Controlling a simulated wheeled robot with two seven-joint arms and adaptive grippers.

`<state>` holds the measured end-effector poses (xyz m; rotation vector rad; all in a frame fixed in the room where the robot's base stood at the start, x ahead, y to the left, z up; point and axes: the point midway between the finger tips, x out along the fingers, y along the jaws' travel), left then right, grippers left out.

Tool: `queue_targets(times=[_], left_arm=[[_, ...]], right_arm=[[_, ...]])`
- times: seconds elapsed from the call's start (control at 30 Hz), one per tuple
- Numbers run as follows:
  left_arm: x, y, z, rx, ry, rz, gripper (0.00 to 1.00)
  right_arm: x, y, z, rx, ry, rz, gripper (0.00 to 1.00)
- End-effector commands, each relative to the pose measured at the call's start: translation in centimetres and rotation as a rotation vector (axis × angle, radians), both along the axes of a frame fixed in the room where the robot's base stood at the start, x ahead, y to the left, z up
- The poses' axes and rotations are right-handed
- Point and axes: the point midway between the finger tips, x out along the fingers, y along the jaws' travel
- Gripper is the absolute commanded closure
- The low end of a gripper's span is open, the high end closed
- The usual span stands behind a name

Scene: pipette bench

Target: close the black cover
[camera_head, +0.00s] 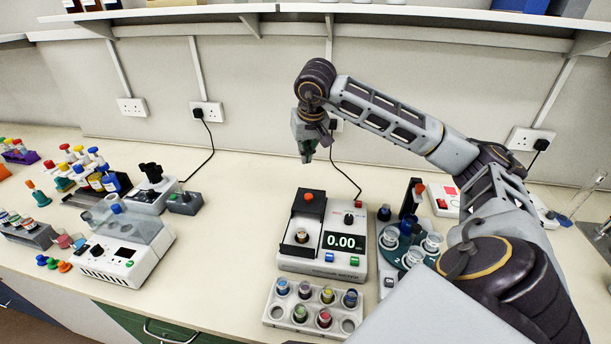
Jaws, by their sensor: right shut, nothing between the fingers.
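My right gripper (306,156) hangs above and behind the cover, fingers pointing down. It is shut and empty, and a visible gap separates it from the cover. My left gripper is not in view.
A white rack (276,310) of capped vials stands in front of the balance. A green carousel (393,249) with cups stands to its right, near my right arm. A white device with a clear lid (135,226) is at left. Bench between them is clear.

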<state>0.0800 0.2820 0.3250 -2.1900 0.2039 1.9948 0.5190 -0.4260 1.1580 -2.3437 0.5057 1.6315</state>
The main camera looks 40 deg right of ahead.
Motion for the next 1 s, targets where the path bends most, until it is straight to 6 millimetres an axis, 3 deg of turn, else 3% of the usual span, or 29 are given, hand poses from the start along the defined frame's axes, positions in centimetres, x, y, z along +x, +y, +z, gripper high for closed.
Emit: queue_targets(times=[0.37,1.0], left_arm=[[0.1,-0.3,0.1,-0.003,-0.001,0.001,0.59],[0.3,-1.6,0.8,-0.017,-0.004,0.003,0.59]], right_arm=[[0.6,-0.3,-2.0,0.0,0.003,0.0,1.0],[3.1,-1.4,-9.4,0.001,0.003,-0.001,1.0]])
